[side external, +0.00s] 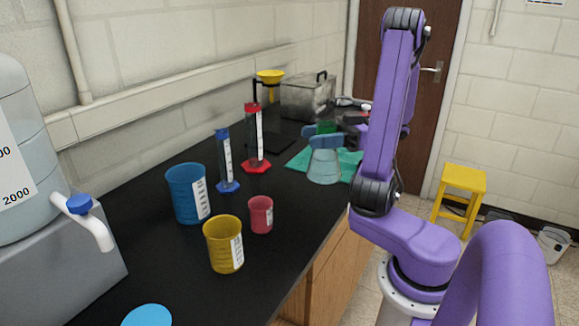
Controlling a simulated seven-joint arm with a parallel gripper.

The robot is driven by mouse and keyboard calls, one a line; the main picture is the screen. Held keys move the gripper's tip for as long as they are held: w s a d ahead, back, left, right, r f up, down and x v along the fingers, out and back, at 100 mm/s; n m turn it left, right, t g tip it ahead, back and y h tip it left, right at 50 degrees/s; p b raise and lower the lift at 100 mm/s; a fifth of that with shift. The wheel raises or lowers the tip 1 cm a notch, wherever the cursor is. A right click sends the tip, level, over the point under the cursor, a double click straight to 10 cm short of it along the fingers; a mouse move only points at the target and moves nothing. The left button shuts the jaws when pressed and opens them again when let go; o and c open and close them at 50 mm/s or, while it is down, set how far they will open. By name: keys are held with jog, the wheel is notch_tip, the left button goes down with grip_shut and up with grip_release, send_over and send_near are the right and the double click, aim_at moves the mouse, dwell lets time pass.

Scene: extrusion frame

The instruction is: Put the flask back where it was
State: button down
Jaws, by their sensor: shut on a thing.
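The flask (324,167) is a clear, pale blue-tinted conical vessel with a green top. It is upright over the green cloth (349,160) on the black bench. My gripper (322,141) is shut on the flask near its neck, its blue fingers crossing the upper part. I cannot tell whether the flask's base touches the surface. The far side of the flask and part of the cloth are hidden.
Two graduated cylinders, blue (227,163) and red (256,140), stand left of the flask. Blue (184,195), yellow (222,246) and red (260,216) beakers stand nearer. A metal box (307,98) stands behind. The bench (275,262) is clear at its near right.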

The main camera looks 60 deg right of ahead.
jog(key=w+d+f, duration=0.3)
jog(key=w+f, duration=0.6)
jog(key=f, duration=0.2)
jog(key=shift+w+d+f, duration=0.15)
jog(key=shift+w+d, duration=0.1)
dwell(0.8)
jog(key=shift+f, duration=0.1)
jog(key=c, duration=0.5)
grip_release()
jog(key=shift+c, duration=0.2)
jog(key=v, duration=1.2)
